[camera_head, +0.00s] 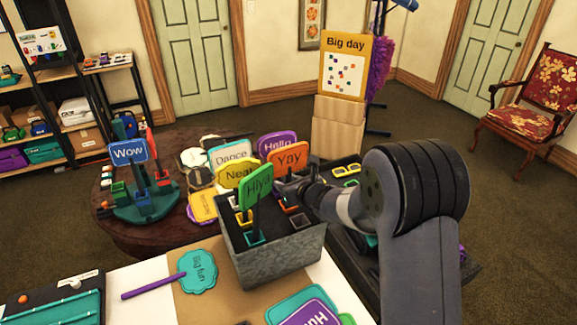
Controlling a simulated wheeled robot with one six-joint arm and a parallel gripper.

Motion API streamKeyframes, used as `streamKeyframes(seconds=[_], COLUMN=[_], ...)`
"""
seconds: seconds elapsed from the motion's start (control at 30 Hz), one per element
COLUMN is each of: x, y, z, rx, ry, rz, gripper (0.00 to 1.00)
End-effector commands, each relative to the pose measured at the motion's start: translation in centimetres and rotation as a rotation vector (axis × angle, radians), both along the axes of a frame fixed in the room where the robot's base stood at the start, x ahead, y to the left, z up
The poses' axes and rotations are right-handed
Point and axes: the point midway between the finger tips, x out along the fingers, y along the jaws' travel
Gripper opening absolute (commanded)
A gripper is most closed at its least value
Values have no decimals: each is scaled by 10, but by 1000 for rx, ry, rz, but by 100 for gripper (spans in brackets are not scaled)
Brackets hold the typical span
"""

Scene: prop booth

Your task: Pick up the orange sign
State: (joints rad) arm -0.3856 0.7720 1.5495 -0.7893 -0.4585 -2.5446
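The orange sign (290,157) reads "Yay" and stands upright among other signs in a grey box (270,263) with a dark top. My gripper (284,185) is just below the sign's face, at its lower edge, where its handle would be. The fingers are small and dark here, and the handle is mostly hidden, so I cannot tell whether they are closed on it. A green "Hiya" sign (257,184) stands in front and to the left. A yellow "Neat" sign (236,174) stands to the left.
Purple "Hello" (277,142) and white "Dance" (230,156) signs stand behind. A round table holds a green rack (148,206) with a blue "Wow" sign (129,151). A teal sign (198,268) lies on the front table. A yellow-orange "Big day" board (343,67) stands behind.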

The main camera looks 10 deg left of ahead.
Motion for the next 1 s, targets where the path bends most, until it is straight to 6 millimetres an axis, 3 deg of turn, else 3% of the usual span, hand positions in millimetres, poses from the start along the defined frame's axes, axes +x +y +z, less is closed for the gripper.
streamKeyframes(seconds=[0.47,0.9,1.0], x=[12,12,12], y=[11,11,11], z=[-6,-6,-6], rx=[0,0,0], ry=[-2,-2,-2], rz=[-1,-1,-1], gripper=[40,4,0])
